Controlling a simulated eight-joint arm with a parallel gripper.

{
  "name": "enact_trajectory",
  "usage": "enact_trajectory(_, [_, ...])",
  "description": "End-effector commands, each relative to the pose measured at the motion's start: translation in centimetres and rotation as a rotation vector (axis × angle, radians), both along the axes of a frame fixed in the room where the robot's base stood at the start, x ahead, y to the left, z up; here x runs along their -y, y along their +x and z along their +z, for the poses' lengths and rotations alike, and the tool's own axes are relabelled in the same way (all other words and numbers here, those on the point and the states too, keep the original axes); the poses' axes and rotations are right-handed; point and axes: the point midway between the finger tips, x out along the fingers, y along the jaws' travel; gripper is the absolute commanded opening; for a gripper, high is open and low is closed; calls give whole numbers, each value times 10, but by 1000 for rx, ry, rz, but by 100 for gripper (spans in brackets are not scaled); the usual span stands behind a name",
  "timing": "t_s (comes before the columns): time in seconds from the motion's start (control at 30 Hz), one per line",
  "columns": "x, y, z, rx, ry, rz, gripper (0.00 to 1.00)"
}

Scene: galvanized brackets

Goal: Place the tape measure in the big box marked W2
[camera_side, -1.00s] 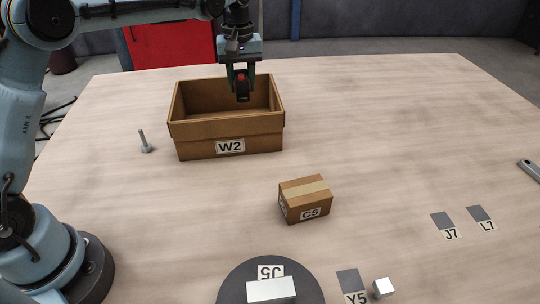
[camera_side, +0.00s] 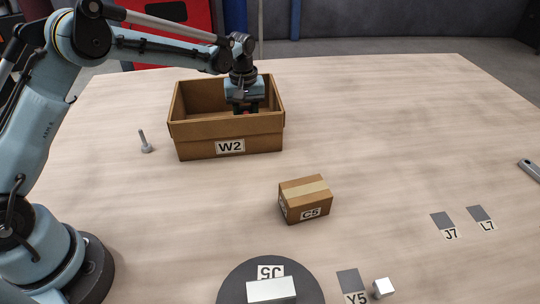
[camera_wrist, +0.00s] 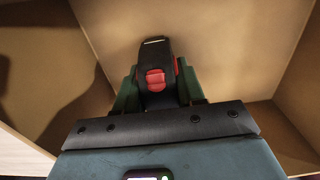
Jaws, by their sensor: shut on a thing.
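The big open box marked W2 (camera_side: 200,146) stands at the back left of the table. My gripper (camera_side: 243,109) is down inside it, and the front wall hides the fingertips in the side view. In the wrist view my gripper (camera_wrist: 158,88) is shut on the tape measure (camera_wrist: 154,58), which is black with red parts. A bit of its red shows just above the box's front rim. The box's inner walls and floor surround it in the wrist view. I cannot tell whether the tape measure touches the floor of the box.
A bolt (camera_side: 145,143) stands left of the box. A small closed carton marked C5 (camera_side: 305,199) sits in front. A round dark plate (camera_side: 235,290) holds a metal block (camera_side: 271,290). A small cube (camera_side: 383,288) lies by the Y5 square.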

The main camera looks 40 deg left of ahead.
Motion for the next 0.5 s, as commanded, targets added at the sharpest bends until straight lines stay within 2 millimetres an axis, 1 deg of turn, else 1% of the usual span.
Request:
enact_trajectory(0.2, [0,0,0,0,0,0,0])
enact_trajectory(0.33, [0,0,-3,0,0,0,0])
enact_trajectory(0.37, [0,0,-3,0,0,0,42])
enact_trajectory(0.5, [0,0,-3,0,0,0,63])
